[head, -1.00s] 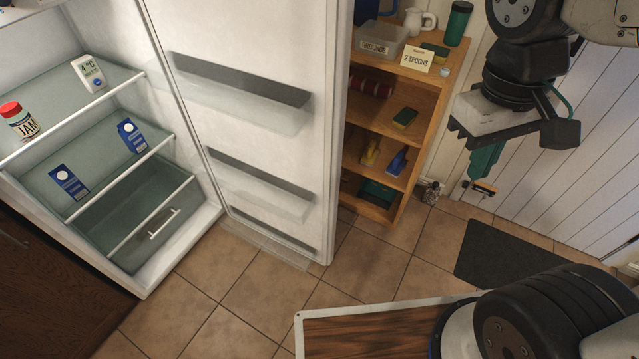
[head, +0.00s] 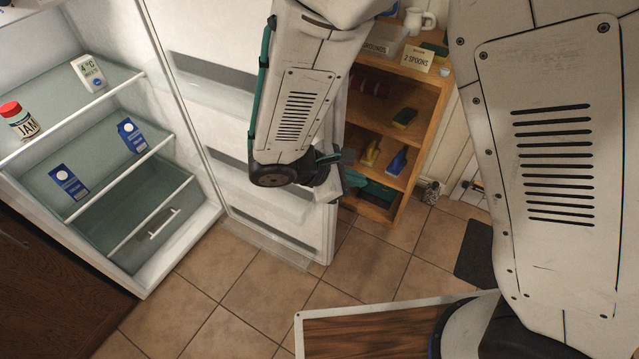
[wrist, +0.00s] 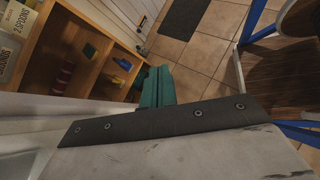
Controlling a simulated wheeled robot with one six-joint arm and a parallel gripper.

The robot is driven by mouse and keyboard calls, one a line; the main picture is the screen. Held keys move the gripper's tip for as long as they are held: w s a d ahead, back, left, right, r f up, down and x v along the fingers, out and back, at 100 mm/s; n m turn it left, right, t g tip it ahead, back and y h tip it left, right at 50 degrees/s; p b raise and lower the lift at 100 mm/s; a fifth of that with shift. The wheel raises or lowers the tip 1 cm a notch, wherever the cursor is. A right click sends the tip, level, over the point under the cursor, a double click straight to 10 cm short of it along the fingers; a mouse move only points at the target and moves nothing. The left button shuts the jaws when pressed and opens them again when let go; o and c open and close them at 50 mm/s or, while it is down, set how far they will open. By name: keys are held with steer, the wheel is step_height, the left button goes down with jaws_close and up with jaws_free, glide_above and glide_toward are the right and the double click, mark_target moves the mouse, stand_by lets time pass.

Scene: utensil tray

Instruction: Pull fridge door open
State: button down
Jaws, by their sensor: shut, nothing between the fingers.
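The fridge (head: 205,225) stands at the left in the head view, its inside in plain sight. Its white door (head: 205,30) is swung wide open, with clear bins on its inner face. My arm crosses in front of the door and hides part of it. My gripper (wrist: 157,87) shows its teal fingers in the wrist view, shut and empty. A pale surface (wrist: 40,105) lies at the left of the wrist view.
A wooden shelf unit (head: 409,115) with a spoons sign (head: 416,58) stands behind the door. Tiled floor (head: 235,310) is clear in front. A dark mat (wrist: 185,18) lies beyond.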

steer(key=w+a+f+n+t+y, duration=0.35)
steer(key=a+f+n+t, duration=0.35)
steer(key=a+f+n, duration=0.55)
steer(key=x, duration=1.4)
steer(key=shift+w+m, duration=0.45)
steer(key=shift+w, duration=0.25)
steer(key=shift+a+r, duration=0.1)
